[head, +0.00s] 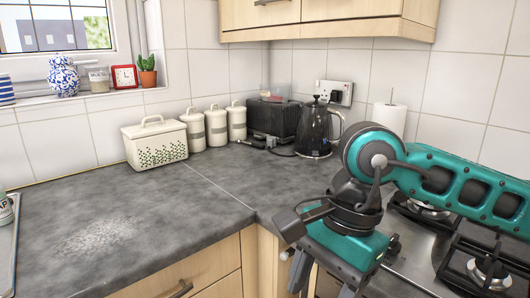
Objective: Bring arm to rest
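My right arm (455,182), teal with dark joints, reaches in from the right over the gas hob. Its wrist bends down, and my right gripper (345,252) hangs at the bottom of the view in front of the worktop corner. Its fingertips are not clearly visible, so I cannot tell whether it is open or shut. I see nothing held in it. My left arm and gripper are out of view.
The grey worktop (160,205) is mostly clear, with a whitish speckled patch (100,238). A bread bin (155,144), canisters (216,127), a black toaster (272,117) and a kettle (315,130) stand at the back. The hob (415,262) is under my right arm.

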